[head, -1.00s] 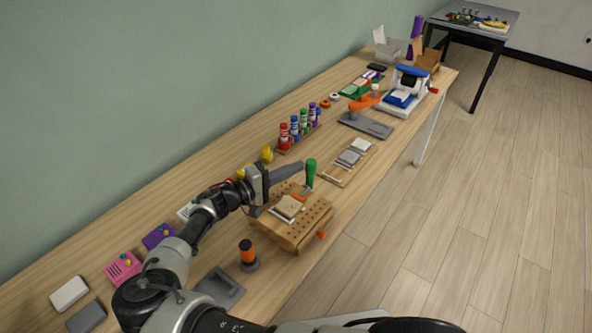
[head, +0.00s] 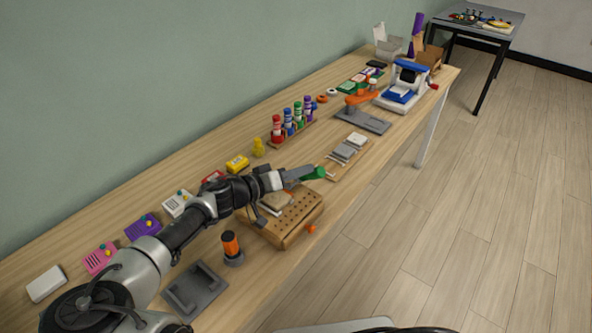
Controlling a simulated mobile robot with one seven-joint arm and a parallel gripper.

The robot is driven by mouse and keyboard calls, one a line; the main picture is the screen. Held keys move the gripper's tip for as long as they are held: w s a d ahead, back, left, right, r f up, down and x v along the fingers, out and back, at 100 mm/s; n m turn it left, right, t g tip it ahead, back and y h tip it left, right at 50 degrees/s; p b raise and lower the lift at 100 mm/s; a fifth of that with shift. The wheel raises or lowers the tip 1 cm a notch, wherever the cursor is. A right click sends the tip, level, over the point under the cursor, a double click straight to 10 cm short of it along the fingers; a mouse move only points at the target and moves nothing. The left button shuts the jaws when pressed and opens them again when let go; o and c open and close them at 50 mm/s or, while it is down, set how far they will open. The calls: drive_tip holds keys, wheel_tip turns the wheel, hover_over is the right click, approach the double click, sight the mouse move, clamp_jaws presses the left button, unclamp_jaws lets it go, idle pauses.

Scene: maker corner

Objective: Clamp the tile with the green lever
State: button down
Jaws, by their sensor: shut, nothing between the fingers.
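The green lever (head: 314,174) now lies nearly flat, pointing right, above the far right side of the wooden clamp block with holes (head: 296,218). The tan tile (head: 278,201) sits on top of the block, partly hidden by my arm. My gripper (head: 301,174) is shut and empty, with its fingertips at the left end of the green handle. They look to be touching it, but I cannot be sure. The clamp's pressing end is hidden behind my gripper, so I cannot tell whether it meets the tile.
An orange and black cylinder (head: 231,246) and a grey tray (head: 195,290) stand left of the block. A wooden tray with grey and white tiles (head: 345,155) lies beyond it. A rack of colored bottles (head: 292,125) is farther back. The right table edge is close.

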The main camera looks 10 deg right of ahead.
sight(315, 178)
drive_tip(key=s+d+f+m+b, duration=0.1)
drive_tip(key=f+m+y+b, duration=0.1)
drive_tip(key=b, duration=0.1)
drive_tip(key=shift+s+d+m+t, duration=0.35)
drive_tip(key=shift+m+t, duration=0.05)
drive_tip(key=shift+s+d+f+m+t+y+b, duration=0.15)
drive_tip(key=shift+s+d+f+m+y+b, duration=0.2)
drive_tip(key=shift+m+b, duration=0.35)
drive_tip(key=shift+s+d+f+m+t+y+b, duration=0.2)
drive_tip(key=shift+f+m+y+b, duration=0.25)
drive_tip(key=shift+b, duration=0.3)
